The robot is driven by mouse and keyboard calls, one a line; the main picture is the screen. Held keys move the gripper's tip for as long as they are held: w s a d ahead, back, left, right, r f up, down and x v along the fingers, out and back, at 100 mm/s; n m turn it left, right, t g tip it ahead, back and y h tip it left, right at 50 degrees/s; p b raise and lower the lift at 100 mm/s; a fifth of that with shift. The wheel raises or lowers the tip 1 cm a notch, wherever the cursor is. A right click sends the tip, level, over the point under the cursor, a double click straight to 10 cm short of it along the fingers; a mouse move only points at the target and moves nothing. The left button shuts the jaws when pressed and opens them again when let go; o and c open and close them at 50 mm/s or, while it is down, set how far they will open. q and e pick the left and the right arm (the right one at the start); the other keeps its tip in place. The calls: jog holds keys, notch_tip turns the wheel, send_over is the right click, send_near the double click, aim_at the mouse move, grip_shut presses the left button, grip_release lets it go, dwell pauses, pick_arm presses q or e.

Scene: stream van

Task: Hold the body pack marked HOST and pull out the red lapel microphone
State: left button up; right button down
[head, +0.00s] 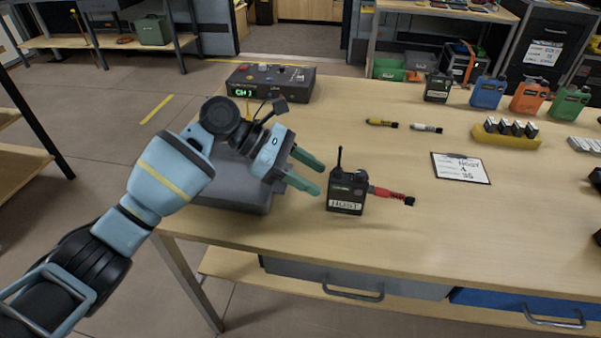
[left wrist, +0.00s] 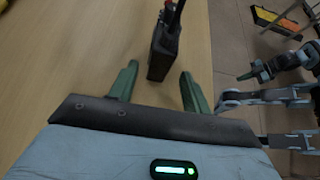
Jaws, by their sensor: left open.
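The body pack marked HOST (head: 346,192) stands upright on the bench, a dark box with a short antenna. It also shows in the left wrist view (left wrist: 164,56), ahead of and between the fingertips. The red lapel microphone (head: 390,195) sticks out from the pack's right side, with a black tip. Its red part shows at the top of the left wrist view (left wrist: 171,14). My left gripper (head: 321,179) is open and empty just left of the pack, its green fingers pointing at it. What seems to be my right gripper (left wrist: 254,72) shows at the right of the left wrist view, its jaws unclear.
A grey box stands under my left gripper, with a control unit (head: 270,82) behind it. The bench in front of the clipboard is clear.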

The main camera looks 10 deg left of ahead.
aim_at(340, 192)
pick_arm(q)
jog(key=b+x, duration=0.3)
jog(key=shift+f, duration=0.2)
jog(key=shift+d+f, duration=0.15)
jog(key=shift+d, duration=0.1)
jog(key=shift+d+p, duration=0.7)
jog(key=shift+d, duration=0.05)
jog(key=shift+d+f+p, duration=0.3)
jog(key=shift+d+f, duration=0.1)
jog(key=shift+d, duration=0.1)
jog(key=shift+d+f, duration=0.3)
jog(key=shift+d, duration=0.05)
pick_arm(e)
jog(key=shift+w+f, duration=0.15)
jog(key=shift+f, duration=0.45)
